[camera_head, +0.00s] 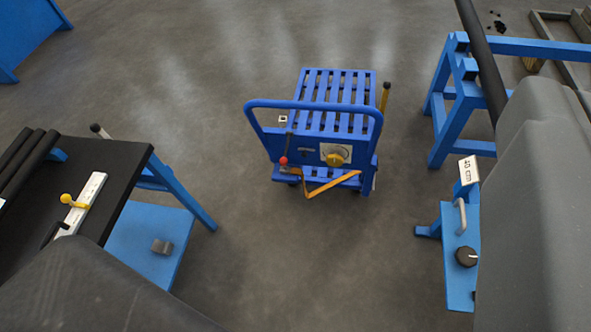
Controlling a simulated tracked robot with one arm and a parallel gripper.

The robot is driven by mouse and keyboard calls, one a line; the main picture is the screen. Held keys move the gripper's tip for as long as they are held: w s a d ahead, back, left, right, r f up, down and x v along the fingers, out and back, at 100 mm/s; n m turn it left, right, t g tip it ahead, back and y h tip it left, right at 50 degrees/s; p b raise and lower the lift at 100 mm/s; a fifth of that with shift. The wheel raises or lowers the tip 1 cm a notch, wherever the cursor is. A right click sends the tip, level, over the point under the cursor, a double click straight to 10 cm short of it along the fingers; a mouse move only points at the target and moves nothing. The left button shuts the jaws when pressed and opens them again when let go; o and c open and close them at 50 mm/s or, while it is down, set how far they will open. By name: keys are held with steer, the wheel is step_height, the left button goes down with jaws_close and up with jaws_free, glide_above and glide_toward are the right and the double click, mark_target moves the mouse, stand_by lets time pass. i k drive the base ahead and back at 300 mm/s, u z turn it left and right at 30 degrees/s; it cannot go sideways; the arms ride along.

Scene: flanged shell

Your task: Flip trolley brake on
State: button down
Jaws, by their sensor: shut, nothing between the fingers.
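A blue trolley (318,118) with a slatted deck and a looped push handle (300,104) stands on the floor at upper centre. A short lever with a red knob (284,160) is on the left of its front panel. A round yellow knob (335,159) sits on a white plate on the same panel. A yellow lever with a dark tip (385,95) stands at the deck's right side. I cannot tell which of these is the brake. An orange strap (333,184) hangs low in front. My gripper is not in view.
A black-topped blue bench (118,180) with rods and a yellow-knobbed lever is at left. A blue stand marked 40 cm (462,250) and a blue trestle (455,110) are at right. Large grey shapes fill the lower corners. Floor before the trolley is clear.

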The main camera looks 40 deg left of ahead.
mark_target(283, 161)
steer(key=z, duration=0.65)
steer(key=i, duration=1.6)
steer(key=u, duration=2.4)
steer(key=i, duration=0.4)
steer(key=z, duration=0.15)
steer(key=k, duration=0.4)
steer(key=u, duration=0.1)
